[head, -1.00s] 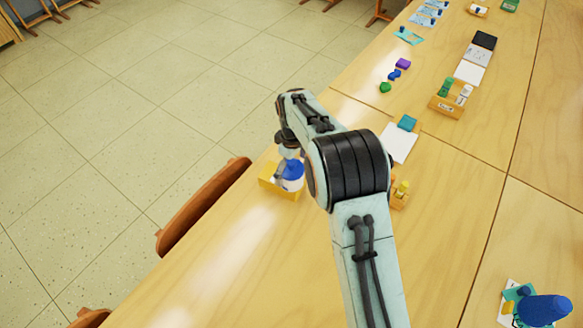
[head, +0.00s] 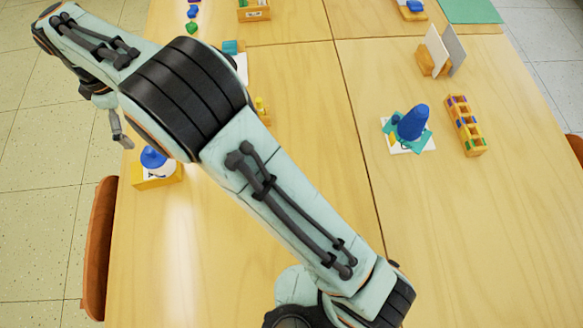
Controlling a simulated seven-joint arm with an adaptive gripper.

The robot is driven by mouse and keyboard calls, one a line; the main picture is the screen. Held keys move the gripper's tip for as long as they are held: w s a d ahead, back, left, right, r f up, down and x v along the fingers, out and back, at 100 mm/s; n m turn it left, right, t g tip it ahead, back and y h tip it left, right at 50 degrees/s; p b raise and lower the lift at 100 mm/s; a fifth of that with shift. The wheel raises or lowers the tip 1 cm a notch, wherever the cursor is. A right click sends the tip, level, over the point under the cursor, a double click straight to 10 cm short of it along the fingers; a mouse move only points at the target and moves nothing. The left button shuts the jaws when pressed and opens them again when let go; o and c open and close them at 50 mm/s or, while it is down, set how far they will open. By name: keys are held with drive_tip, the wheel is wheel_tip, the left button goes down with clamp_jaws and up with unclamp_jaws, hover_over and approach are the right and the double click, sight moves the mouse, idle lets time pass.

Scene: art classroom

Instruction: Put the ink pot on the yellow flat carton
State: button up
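The ink pot (head: 154,158), white with a blue top, stands upright on the yellow flat carton (head: 158,180) near the left edge of the table. My gripper (head: 120,130) is at the upper left of the pot, near the table's edge. It looks apart from the pot. Only part of a finger shows, and my arm hides the rest, so I cannot tell how wide it is.
A blue cone (head: 411,123) stands on a teal and white stack at the right. A wooden rack of coloured blocks (head: 466,126) is beside it. The front of the table is mostly clear.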

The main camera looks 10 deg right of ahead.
drive_tip(key=s+d+r+m, duration=0.1)
drive_tip(key=d+r+m, duration=0.25)
drive_tip(key=d, duration=0.55)
drive_tip(key=s+d+r+m, duration=0.1)
drive_tip(key=d+r+m, duration=0.25)
drive_tip(key=d, duration=0.55)
drive_tip(key=s+d+f+m, duration=0.3)
drive_tip(key=s+d+m, duration=0.6)
drive_tip(key=s+d, duration=0.5)
drive_tip(key=s, duration=0.3)
drive_tip(key=shift+s+d+f+y, duration=0.15)
drive_tip(key=shift+s+d+y, duration=0.05)
drive_tip(key=shift+s+y, duration=0.2)
